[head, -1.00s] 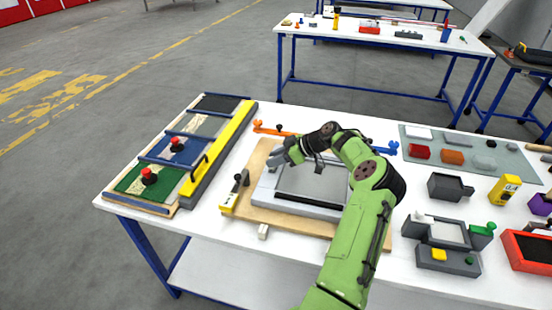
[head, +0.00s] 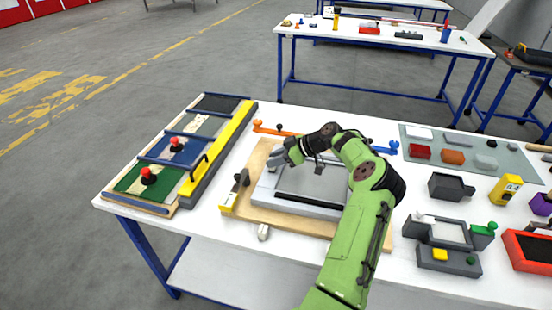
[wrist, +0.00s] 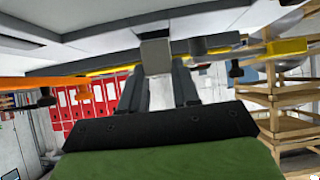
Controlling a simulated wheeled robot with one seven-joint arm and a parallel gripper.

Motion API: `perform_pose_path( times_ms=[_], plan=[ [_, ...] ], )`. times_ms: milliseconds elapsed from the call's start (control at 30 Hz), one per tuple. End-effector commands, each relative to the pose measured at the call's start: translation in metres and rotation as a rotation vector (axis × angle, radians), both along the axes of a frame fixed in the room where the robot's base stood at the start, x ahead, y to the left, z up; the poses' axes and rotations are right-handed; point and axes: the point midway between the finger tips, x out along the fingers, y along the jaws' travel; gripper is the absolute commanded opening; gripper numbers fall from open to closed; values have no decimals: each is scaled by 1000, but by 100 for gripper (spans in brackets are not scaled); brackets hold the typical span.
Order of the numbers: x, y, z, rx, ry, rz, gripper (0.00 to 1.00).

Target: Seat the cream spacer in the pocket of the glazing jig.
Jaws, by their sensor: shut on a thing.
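The glazing jig is a wooden board (head: 232,208) with a grey frame around a pale pane (head: 312,182). It lies in the middle of the white table. My gripper (head: 274,160) is low over the frame's upper left corner. In the wrist view my gripper (wrist: 156,75) is shut on a small beige-grey block, which I take for the cream spacer (wrist: 155,56). The block sits between the fingertips, close to a grey bar of the jig. The spacer is not clear in the head view. I cannot make out the pocket or whether the spacer touches it.
A small pale block (head: 263,232) is at the board's front edge. A dark-knobbed clamp (head: 240,180) stands at the jig's left. A yellow bar with a handle (head: 216,150) lies farther left. Orange (head: 275,130) and blue (head: 385,148) levers are behind. Bins and trays fill the right side.

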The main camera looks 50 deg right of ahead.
Motion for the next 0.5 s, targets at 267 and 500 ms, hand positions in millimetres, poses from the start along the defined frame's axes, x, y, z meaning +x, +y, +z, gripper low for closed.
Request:
perform_pose_path(
  times_ms=[267,500],
  plan=[
    [0,0,-8,0,-1,0,0],
    [0,0,-14,0,-1,1,0]
  ],
)
